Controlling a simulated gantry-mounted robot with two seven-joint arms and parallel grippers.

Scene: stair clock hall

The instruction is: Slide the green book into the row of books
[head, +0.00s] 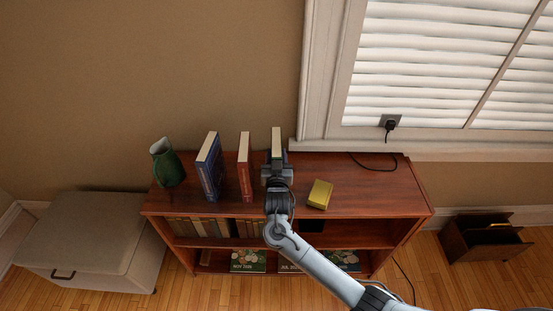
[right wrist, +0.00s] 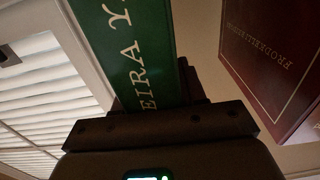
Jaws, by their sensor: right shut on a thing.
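The green book (head: 277,142) stands upright on top of the brown shelf unit, its pale page edge up. My right gripper (head: 276,164) is shut on it from the front. In the right wrist view the green cover (right wrist: 135,55) with cream lettering rises from the jaws. The row holds a blue book (head: 209,166) and a dark red book (head: 244,166), both upright with gaps between them. The red book (right wrist: 268,65) also shows in the right wrist view, apart from the green one. The gripper hides the green book's lower part. My left gripper is out of view.
A green jug (head: 167,163) stands left of the blue book. A yellow box (head: 320,194) lies right of my gripper. A black cable (head: 374,167) runs over the back right of the shelf top (head: 385,190). The wall is close behind.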

